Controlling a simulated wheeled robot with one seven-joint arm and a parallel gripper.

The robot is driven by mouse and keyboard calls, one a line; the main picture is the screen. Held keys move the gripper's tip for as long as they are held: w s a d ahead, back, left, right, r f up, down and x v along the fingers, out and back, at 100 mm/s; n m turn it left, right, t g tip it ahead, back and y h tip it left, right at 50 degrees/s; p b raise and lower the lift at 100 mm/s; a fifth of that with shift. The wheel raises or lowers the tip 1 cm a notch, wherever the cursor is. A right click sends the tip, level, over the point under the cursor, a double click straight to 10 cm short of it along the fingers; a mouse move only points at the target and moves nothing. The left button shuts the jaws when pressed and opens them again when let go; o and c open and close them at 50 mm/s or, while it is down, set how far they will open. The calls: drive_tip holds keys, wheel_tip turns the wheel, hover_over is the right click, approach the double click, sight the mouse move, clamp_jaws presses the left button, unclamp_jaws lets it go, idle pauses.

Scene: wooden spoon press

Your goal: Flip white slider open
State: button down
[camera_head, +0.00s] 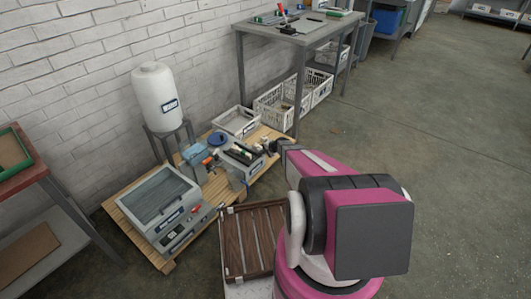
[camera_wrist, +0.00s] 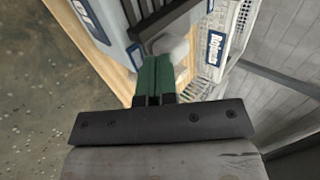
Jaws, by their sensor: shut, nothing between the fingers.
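A small white block (camera_wrist: 172,47), apparently the white slider, shows at the tips of my gripper in the wrist view. It sits beside the dark ribbed part of a grey-blue machine (camera_wrist: 97,32). My gripper (camera_wrist: 157,62) has green fingers that are together with no gap, and the white block is just beyond them; I cannot tell if they touch. In the head view the machine (camera_head: 238,172) stands on the wooden pallet, and my gripper (camera_head: 268,147) is at its right end. The slider cannot be made out there.
The wooden pallet (camera_head: 119,216) also carries a grey ribbed box (camera_head: 160,197) and a blue device (camera_head: 195,156). A white crate (camera_head: 236,122) is behind the machine; a labelled white crate (camera_wrist: 237,22) is close right of my fingers. A slatted brown panel (camera_head: 250,240) lies in front.

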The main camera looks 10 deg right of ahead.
sight(258, 148)
drive_tip(key=shift+w+a, duration=1.65)
drive_tip(key=shift+w, duration=0.3)
drive_tip(key=shift+s+d, duration=0.35)
drive_tip(key=shift+s, duration=0.1)
drive_tip(key=s+d+f+v, duration=0.1)
drive_tip(key=v, duration=1.1)
drive_tip(key=shift+s+f, duration=0.2)
drive_tip(key=shift+s, duration=0.05)
